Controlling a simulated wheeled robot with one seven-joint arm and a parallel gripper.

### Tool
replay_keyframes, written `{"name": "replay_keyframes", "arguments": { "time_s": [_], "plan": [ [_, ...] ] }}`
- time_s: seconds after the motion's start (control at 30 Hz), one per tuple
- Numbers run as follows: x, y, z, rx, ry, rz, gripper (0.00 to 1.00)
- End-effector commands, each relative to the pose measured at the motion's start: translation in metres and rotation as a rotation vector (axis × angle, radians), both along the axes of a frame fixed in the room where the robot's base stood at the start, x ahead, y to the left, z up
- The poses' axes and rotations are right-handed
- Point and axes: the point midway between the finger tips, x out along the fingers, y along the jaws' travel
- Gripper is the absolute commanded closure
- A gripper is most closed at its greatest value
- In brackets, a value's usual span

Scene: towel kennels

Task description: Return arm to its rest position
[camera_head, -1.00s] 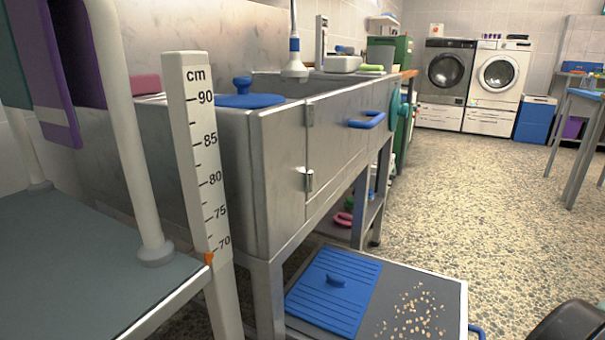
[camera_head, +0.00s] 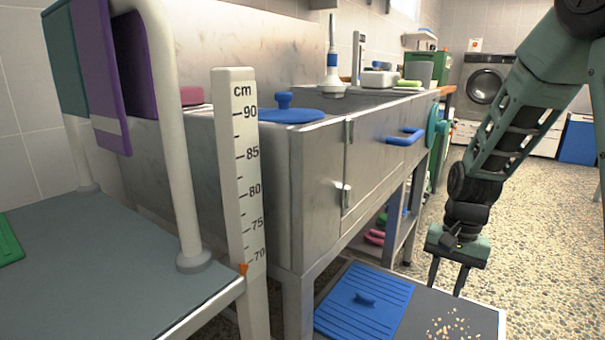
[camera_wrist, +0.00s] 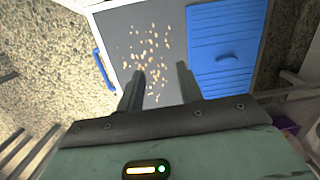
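My arm reaches down from the upper right in the head view.
A steel tub (camera_head: 320,170) with a blue handle stands left of my arm. A white cm post (camera_head: 240,170) and a grey-topped table (camera_head: 90,270) are nearer. Speckled floor is open at right.

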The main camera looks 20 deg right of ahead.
Motion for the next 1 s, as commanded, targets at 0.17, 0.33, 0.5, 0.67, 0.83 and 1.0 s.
{"name": "replay_keyframes", "arguments": {
  "time_s": [0.17, 0.33, 0.5, 0.67, 0.83, 1.0],
  "plan": [
    [-0.011, 0.064, 0.029, -0.108, -0.176, 0.482, 0.64],
    [-0.029, 0.111, 0.048, -0.191, -0.326, 0.876, 0.64],
    [-0.055, 0.185, 0.06, -0.112, -0.281, 1.083, 0.64],
    [-0.095, 0.239, 0.071, -0.059, -0.238, 1.274, 0.64],
    [-0.146, 0.281, 0.082, -0.022, -0.182, 1.473, 0.64],
    [-0.159, 0.288, 0.114, -0.014, -0.162, 1.517, 0.64]
  ]
}}
